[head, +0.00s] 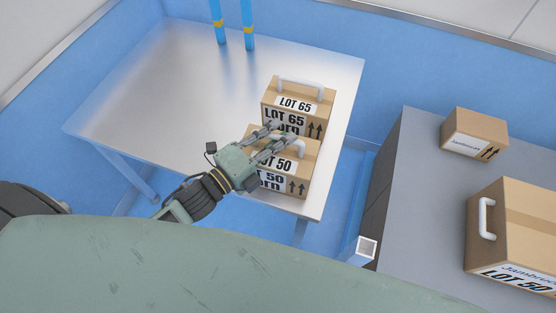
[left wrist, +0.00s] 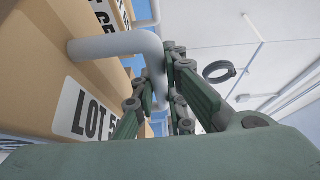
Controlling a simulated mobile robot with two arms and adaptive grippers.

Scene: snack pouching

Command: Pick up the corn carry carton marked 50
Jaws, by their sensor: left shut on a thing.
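The carry carton marked LOT 50 (head: 298,184) is a brown box with up arrows and a white handle, at the right front of the metal table. The part of its lower print I can read ends in "ORN". My left gripper (head: 280,132) lies over its top and is shut on the handle. In the left wrist view the green fingers (left wrist: 158,78) close around the white handle (left wrist: 115,46), beside the carton's face (left wrist: 35,75). The gripper hides part of the label. Whether the carton is off the table I cannot tell. My right gripper is not in view.
A similar carton marked LOT 65 (head: 312,92) stands directly behind. The metal table (head: 180,85) is clear on its left. A grey counter (head: 420,200) to the right holds a small carton (head: 474,133) and a larger handled carton marked LOT 50 (head: 520,225). Blue posts (head: 248,28) stand at the back.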

